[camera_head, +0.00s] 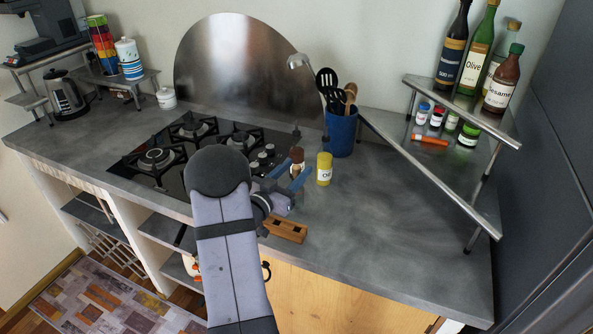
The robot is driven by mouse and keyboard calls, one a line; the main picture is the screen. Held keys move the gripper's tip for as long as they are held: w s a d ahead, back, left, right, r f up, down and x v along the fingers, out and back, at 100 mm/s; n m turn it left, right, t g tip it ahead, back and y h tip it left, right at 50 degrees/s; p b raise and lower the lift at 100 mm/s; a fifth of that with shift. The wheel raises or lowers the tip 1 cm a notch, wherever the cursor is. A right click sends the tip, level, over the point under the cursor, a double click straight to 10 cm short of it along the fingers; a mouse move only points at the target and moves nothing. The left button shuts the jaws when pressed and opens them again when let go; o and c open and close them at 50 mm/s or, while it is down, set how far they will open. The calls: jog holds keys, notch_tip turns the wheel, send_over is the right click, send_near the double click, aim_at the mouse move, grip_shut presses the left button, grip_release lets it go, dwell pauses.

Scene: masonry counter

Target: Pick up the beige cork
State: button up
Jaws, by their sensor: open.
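I cannot make out a beige cork with certainty in the head view; it may be hidden behind my arm or gripper. My gripper (290,175) is open over the counter, just right of the stove, with its blue fingers pointing away from the camera. A small brown-topped item with a pale lower part (297,156) shows at the fingertips, partly covered by them. I cannot tell whether it stands between or behind the fingers.
A yellow jar (324,169) stands close right of my gripper. A wooden block with dark slots (286,229) lies at the counter's front edge. A blue utensil holder (341,133) stands behind. A tiered shelf (440,165) holds bottles and small jars. The counter's right front is clear.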

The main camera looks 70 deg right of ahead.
jog(key=shift+s+d+r+p, duration=0.1)
jog(key=shift+d+r+p, duration=0.05)
jog(key=shift+d+p, duration=0.3)
jog(key=d+p, duration=0.2)
jog(key=d, duration=0.2)
jog(key=shift+s+d, duration=0.1)
jog(key=shift+s, duration=0.1)
grip_shut()
